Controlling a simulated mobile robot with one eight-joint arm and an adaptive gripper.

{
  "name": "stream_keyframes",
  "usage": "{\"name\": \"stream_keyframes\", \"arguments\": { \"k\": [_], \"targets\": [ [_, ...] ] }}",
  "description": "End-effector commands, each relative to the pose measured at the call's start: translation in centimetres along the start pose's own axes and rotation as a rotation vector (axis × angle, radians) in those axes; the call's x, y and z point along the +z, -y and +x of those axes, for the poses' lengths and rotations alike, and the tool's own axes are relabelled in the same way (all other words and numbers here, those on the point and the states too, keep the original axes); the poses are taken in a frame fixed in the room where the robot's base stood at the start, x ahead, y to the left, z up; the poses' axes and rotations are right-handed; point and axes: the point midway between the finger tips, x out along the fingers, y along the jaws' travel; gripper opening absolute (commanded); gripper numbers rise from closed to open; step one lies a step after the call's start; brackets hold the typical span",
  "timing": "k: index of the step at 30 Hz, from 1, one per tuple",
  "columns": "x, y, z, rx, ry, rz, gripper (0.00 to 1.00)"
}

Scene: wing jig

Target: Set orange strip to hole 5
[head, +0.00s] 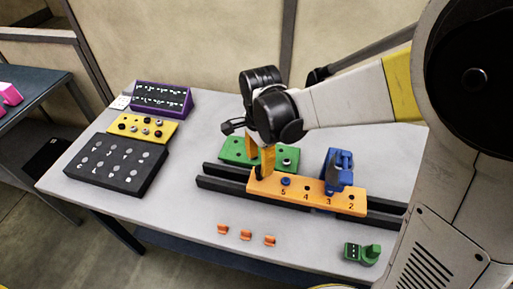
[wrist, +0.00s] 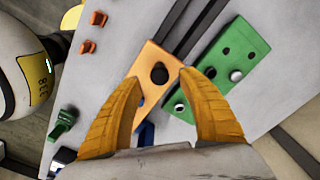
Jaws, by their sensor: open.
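The orange strip (head: 318,201) lies across the dark rails, with the numbers 5, 4, 3 and 2 readable on its face. Hole 5 (head: 285,181) shows a dark blue piece in or on it. My gripper (head: 262,167) is over the left end of the strip, left of hole 5, and hides that end in the head view. In the wrist view my gripper (wrist: 160,80) has its yellow fingers apart, with a black round knob or hole (wrist: 159,74) on the strip (wrist: 152,55) between them.
A green plate (head: 236,152) with round fittings lies behind the strip. Dark rails (head: 223,184) run under the strip. Several small orange clips (head: 246,234) and a green tool (head: 360,254) lie in front. Black (head: 116,166), yellow (head: 137,129) and purple (head: 163,98) trays stand at left.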

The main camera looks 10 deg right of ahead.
Motion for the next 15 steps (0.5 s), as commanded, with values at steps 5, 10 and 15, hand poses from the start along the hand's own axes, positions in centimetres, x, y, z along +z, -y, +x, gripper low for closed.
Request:
{"name": "stream_keyframes", "arguments": {
  "k": [5,10,15],
  "targets": [
    [0.0,0.0,2.5,0.000,0.000,0.000,0.48],
    [0.0,0.0,3.2,0.000,0.000,0.000,0.48],
    [0.0,0.0,3.1,0.000,0.000,0.000,0.48]
  ]
}}
